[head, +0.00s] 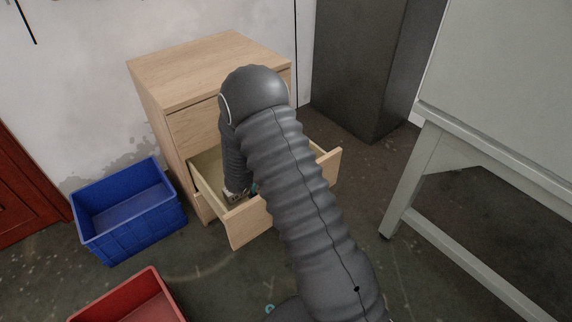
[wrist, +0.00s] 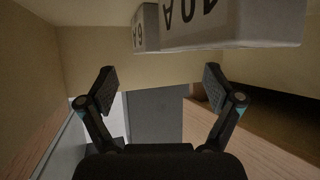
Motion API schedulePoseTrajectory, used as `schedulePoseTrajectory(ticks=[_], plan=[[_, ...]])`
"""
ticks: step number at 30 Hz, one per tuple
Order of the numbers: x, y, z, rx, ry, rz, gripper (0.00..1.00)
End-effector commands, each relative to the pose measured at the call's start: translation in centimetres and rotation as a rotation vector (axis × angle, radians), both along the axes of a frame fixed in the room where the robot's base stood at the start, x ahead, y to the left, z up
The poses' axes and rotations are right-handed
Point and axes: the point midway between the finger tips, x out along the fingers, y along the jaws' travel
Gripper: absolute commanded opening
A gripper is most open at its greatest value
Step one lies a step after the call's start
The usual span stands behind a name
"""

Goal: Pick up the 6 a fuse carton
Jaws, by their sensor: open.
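In the wrist view, a white carton (wrist: 148,28) with a dark marking that seems to include a 6 and an A, seen partly upside down, shows at the top centre. A larger white carton (wrist: 235,30), apparently marked 40A, stands beside it on the right, cut off by the top edge. My gripper (wrist: 158,76) is open, its two dark fingers spread and empty, just below the cartons in the picture and apart from them. In the head view, my gripper (head: 236,192) is down inside the open drawer (head: 250,222); my arm hides most of the drawer's contents.
The wooden cabinet (head: 190,68) stands against the wall. Drawer walls close in around my gripper. A blue crate (head: 128,212) and a red crate (head: 130,300) are on the floor at left. A pale bench (head: 480,150) stands at right, with a dark cabinet (head: 360,70) behind.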

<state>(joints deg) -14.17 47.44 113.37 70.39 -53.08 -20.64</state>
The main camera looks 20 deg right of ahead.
Motion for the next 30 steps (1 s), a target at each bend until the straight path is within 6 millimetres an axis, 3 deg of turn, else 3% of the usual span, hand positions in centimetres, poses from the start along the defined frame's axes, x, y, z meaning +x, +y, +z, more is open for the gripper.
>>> schedulePoseTrajectory(ticks=[11,19,20,27,29,30], plan=[[2.5,-3.1,-2.3,0.001,0.001,-0.002,0.91],[2.8,-3.3,-2.4,0.0,0.0,0.0,0.91],[2.8,-3.3,-2.4,0.0,0.0,0.0,0.86],[2.8,-3.3,-2.4,0.001,0.001,0.0,0.26],[2.8,-3.3,-2.4,0.001,0.001,0.0,0.11],[2.8,-3.3,-2.4,0.001,0.001,0.0,0.08]])
